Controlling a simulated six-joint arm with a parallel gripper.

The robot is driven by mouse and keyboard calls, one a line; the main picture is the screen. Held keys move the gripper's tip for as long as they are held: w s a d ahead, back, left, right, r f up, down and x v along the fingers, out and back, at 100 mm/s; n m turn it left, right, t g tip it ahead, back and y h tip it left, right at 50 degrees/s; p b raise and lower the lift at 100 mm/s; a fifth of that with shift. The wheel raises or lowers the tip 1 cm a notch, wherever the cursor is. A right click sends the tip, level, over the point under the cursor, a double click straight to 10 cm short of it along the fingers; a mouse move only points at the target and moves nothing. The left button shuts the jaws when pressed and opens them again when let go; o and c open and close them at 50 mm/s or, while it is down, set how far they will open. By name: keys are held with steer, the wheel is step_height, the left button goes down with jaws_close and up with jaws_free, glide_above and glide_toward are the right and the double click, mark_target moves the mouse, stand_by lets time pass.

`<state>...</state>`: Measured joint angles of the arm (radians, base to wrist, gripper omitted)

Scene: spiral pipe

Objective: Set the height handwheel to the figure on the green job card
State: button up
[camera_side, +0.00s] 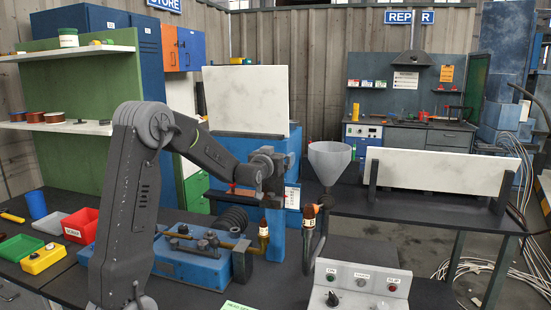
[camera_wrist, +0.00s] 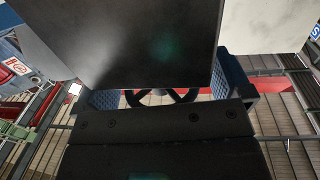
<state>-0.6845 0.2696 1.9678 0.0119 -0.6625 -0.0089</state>
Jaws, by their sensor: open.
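The black spoked handwheel (camera_wrist: 158,97) shows partly in the wrist view. It appears between the two blue textured fingers of my gripper (camera_wrist: 168,88), which stand apart on either side. A large dark block hides its upper part, and I cannot tell whether the fingers touch it. In the side view my gripper (camera_side: 268,178) is at the front of the blue machine (camera_side: 257,147); the handwheel cannot be made out there. The green job card (camera_side: 238,306) is cut off at the bottom edge of the side view, and its figure cannot be read.
A grey funnel (camera_side: 329,160) stands right of my gripper. Below are a blue pipe fixture (camera_side: 190,262) and a control box (camera_side: 362,284) with knob and buttons. A red bin (camera_side: 82,226) and yellow bin (camera_side: 43,259) sit at left. A pale panel (camera_side: 440,171) stands at right.

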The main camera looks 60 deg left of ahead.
steer(key=v, duration=1.4)
steer(key=shift+r, duration=0.1)
steer(key=s+d+f+m+g+h, duration=0.25)
steer(key=d+h, duration=0.25)
steer(key=d, duration=0.6)
steer(key=s+d+f+m+g+h, duration=0.1)
steer(key=s+d+m+g+h, duration=0.2)
steer(key=d, duration=0.7)
steer(key=s+d+f+m+g+h, duration=0.1)
steer(key=s+d+m+g+h, duration=0.1)
steer(key=s+d, duration=0.4)
steer(key=s+g+h, duration=0.1)
steer(key=s, duration=0.2)
steer(key=shift+s+f, duration=0.15)
steer(key=shift+f, duration=0.25)
steer(key=shift+d, duration=0.1)
